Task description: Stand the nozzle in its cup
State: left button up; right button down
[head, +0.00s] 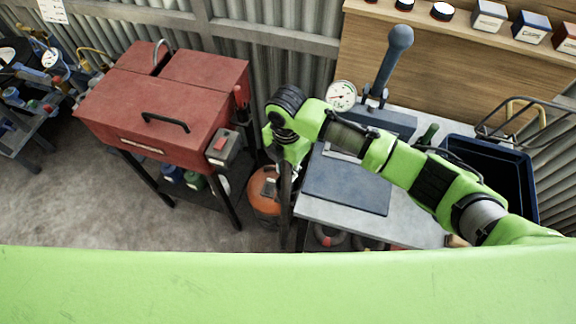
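I cannot make out a nozzle or its cup in the head view. My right arm reaches in from the right across the grey workbench (415,229), and its wrist bends downward at the bench's left edge. A dark narrow part below the wrist seems to be my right gripper (286,190), beside the bench's left edge. Its fingers are not clear, so I cannot tell whether it is open or holds anything. My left gripper is out of view.
A dark mat (347,184) lies on the bench. A lever tool (391,62) and a round dial (341,95) stand behind it. A dark blue bin (512,175) is at right. A red cabinet (165,100) on legs stands left, an orange tank (263,190) between.

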aim_at(287, 179)
jog(key=shift+f+b, duration=1.9)
jog(key=shift+f, duration=0.4)
jog(key=shift+r+p, duration=0.1)
jog(key=shift+p, duration=0.5)
jog(key=shift+f+b, duration=0.35)
jog(key=shift+f, duration=0.3)
jog(key=c, duration=2.1)
grip_release()
jog(key=shift+c, duration=0.2)
jog(key=shift+o, duration=0.3)
